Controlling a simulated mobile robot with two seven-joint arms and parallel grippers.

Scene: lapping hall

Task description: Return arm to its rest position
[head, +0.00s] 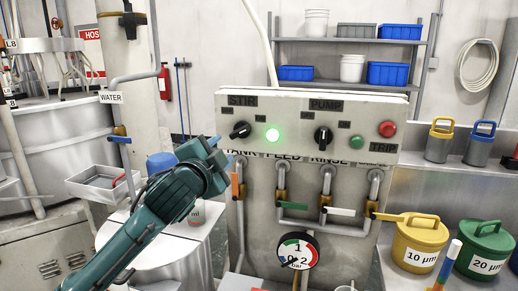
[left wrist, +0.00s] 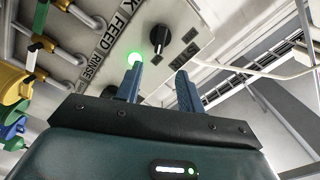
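My left arm reaches in from the lower left in the head view. Its gripper (head: 218,152) is in front of the left part of the grey control panel (head: 300,108), just below and left of the black STIR knob (head: 240,130). In the left wrist view the two blue fingers (left wrist: 160,85) stand apart with nothing between them. The STIR knob (left wrist: 160,38) shows beyond them, apart from the fingers. A lit green lamp (head: 272,135) is right of the knob; it glows by one fingertip in the wrist view (left wrist: 133,57). My right gripper is not in view.
Below the panel are pipes with an orange handle (head: 235,186), a white handle (head: 340,211) and a yellow handle (head: 390,217). A pressure gauge (head: 298,251) hangs lower. A grey tray (head: 102,182) is at left. Yellow (head: 420,244) and green (head: 484,248) canisters stand at right.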

